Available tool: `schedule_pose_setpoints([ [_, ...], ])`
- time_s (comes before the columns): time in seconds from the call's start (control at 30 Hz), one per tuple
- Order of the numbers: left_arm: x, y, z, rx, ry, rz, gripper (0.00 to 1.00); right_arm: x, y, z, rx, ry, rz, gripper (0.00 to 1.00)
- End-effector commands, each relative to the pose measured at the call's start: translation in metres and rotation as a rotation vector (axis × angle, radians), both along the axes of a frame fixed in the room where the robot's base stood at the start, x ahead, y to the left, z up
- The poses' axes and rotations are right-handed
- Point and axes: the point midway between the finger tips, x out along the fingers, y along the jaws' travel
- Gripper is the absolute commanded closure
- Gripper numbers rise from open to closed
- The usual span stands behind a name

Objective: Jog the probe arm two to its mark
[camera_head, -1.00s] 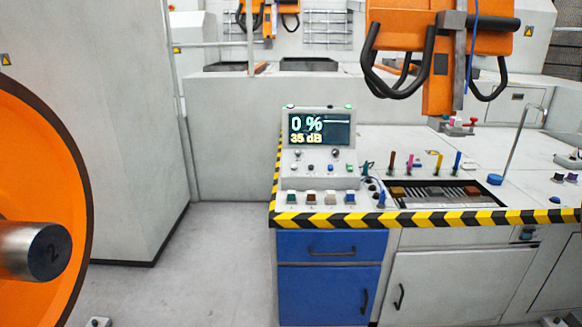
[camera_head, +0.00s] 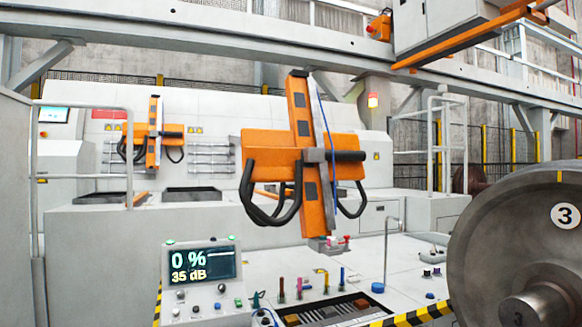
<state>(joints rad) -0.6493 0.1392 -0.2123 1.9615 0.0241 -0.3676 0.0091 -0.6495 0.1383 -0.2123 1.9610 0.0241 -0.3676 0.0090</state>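A large orange probe arm (camera_head: 308,160) with black looped hoses hangs upright at the centre, above the white bench. A second, similar orange probe arm (camera_head: 153,135) shows smaller, farther back on the left. I see no number on either, so I cannot tell which is arm two, and no mark for it is clear. The control console (camera_head: 200,285) at the lower left has a display (camera_head: 203,264) reading 0 % and 35 dB. Small knobs and buttons sit below the display. Neither of my grippers is in view.
A grey wheel (camera_head: 500,235) labelled 3 fills the right side, close to me. Coloured pegs (camera_head: 312,286) and a slotted tray stand on the bench. A yellow-black striped edge (camera_head: 415,316) borders it. A lit amber lamp (camera_head: 372,100) and gantry beams are behind.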

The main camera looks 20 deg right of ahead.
Motion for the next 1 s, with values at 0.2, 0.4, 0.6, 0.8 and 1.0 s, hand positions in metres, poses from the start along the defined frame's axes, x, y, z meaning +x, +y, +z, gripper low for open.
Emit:
schedule_pose_setpoints([
  [0.2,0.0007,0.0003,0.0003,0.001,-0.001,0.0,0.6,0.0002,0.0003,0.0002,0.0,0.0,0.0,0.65],
  [0.4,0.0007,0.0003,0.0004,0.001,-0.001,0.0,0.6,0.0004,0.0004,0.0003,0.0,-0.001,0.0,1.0],
  [0.6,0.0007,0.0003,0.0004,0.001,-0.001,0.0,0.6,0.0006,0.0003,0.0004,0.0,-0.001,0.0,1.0],
  [0.8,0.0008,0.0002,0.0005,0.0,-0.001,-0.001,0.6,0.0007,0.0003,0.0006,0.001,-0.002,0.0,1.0],
  [1.0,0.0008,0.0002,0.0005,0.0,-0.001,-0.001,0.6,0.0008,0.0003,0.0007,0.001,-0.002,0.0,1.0],
])
